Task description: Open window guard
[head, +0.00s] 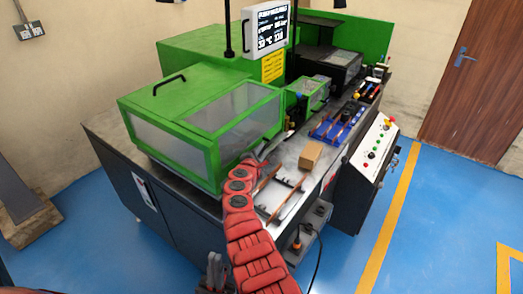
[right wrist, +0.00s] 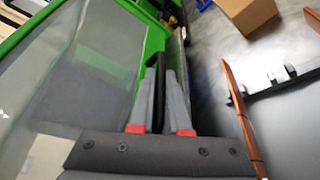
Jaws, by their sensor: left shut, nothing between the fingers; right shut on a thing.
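The window guard (head: 205,118) is a green-framed box with clear panels and looks closed on the machine bench. A black handle (head: 169,84) lies on its top. My right gripper (head: 274,147) reaches the guard's right side at the end of my red arm. In the right wrist view, my right gripper (right wrist: 160,82) is shut on a black handle (right wrist: 154,66) beside the green frame (right wrist: 153,36). In the head view that handle is hard to make out. My left gripper (head: 215,270) is shut and empty at the bottom, away from the guard.
A cardboard box (head: 311,155) and copper bars (head: 268,180) on a rack lie on the bench right of the guard. A smaller green guard (head: 307,95) and blue fixture (head: 334,130) stand farther back. A control panel (head: 375,142) is at the right.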

